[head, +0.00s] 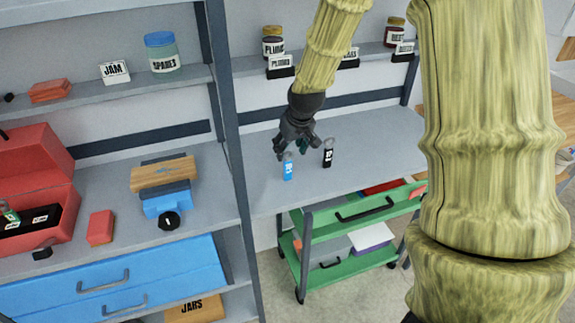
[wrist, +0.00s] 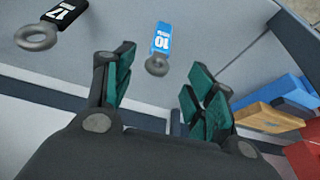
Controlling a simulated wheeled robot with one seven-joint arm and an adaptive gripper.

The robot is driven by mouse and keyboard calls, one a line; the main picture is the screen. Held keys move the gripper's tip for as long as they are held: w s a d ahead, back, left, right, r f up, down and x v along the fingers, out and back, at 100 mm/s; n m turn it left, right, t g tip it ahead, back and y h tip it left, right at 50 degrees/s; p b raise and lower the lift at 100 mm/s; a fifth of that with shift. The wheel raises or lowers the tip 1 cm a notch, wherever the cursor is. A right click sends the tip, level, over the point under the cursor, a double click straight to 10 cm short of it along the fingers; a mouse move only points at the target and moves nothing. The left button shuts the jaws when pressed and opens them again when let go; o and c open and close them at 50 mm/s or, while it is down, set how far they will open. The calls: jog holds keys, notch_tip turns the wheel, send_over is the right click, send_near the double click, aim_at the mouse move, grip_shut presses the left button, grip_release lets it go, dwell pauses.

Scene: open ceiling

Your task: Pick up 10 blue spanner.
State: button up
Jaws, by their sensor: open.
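The blue spanner (head: 288,170) marked 10 lies on the grey shelf surface, its grey ring end pointing toward the back in the head view. It also shows in the wrist view (wrist: 161,40), with its ring end toward my fingers. My gripper (head: 297,147) is open and empty, above the shelf and just behind the blue spanner, apart from it. In the wrist view, its green-padded fingers (wrist: 160,92) are spread either side below the ring. A black spanner (head: 328,156) lies to the right of the blue one; in the wrist view (wrist: 65,14) it is at upper left, marked 17.
A grey upright post (head: 228,130) stands left of the spanners. Beyond it are a blue tool with a wooden top (head: 165,175) and a red toolbox (head: 38,165). A green drawer cart (head: 310,245) stands below the shelf. Jars line the upper shelf. The shelf around the spanners is clear.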

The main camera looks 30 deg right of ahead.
aim_at(289, 156)
jog(key=shift+p+x, duration=1.1)
jog(key=shift+x, duration=2.05)
jog(key=shift+s+d, duration=0.1)
jog(key=shift+d, duration=0.1)
jog(key=c, duration=1.2)
